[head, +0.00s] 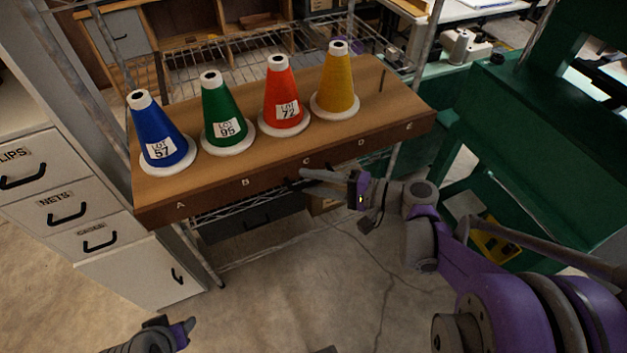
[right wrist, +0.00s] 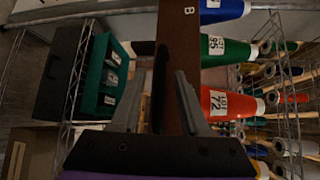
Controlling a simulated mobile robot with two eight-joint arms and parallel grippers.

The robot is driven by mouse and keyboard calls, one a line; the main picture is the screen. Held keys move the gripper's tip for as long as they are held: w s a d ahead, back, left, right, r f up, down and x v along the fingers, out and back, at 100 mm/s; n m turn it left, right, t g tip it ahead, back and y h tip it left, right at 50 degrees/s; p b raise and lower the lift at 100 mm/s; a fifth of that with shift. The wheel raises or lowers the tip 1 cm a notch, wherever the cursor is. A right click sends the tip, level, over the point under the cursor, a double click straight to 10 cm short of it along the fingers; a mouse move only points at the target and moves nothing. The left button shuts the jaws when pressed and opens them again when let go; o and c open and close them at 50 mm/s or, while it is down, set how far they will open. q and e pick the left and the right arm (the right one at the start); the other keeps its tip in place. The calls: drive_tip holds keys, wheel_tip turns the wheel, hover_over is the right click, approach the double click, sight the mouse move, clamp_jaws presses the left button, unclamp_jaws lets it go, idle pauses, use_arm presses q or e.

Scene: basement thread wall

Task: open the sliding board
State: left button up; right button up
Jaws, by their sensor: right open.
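The wooden board (head: 225,172) is a long brown plank with letters along its dark front edge, lying across a wire rack. Four thread cones stand on it: blue (head: 158,135), green (head: 220,115), red (head: 281,98) and yellow (head: 336,82). My right gripper (head: 303,178) is open at the middle of the front edge, by the letter C. In the right wrist view, the board's edge (right wrist: 171,60) runs between the two spread fingers (right wrist: 165,85); I cannot tell whether they touch it. My left gripper (head: 186,330) shows only partly at the lower left, its jaw state unclear.
A pale drawer cabinet (head: 70,205) stands left of the board. Green machinery (head: 520,130) is at the right. A dark bin (head: 250,220) sits under the board. The concrete floor (head: 290,290) in front is mostly clear.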

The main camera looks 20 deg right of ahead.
drive_tip(key=v, duration=1)
drive_tip(key=shift+s+d, duration=0.3)
drive_tip(key=s+a+f+n+g+h+p, duration=0.4)
drive_tip(key=s+a+f+n+h, duration=0.3)
drive_tip(key=n+h, duration=0.3)
drive_tip(key=shift+a+g+h, duration=0.5)
drive_tip(key=shift+g+h, duration=0.2)
drive_tip(key=shift+h, duration=0.3)
drive_tip(key=shift+a, duration=0.1)
idle(0.6)
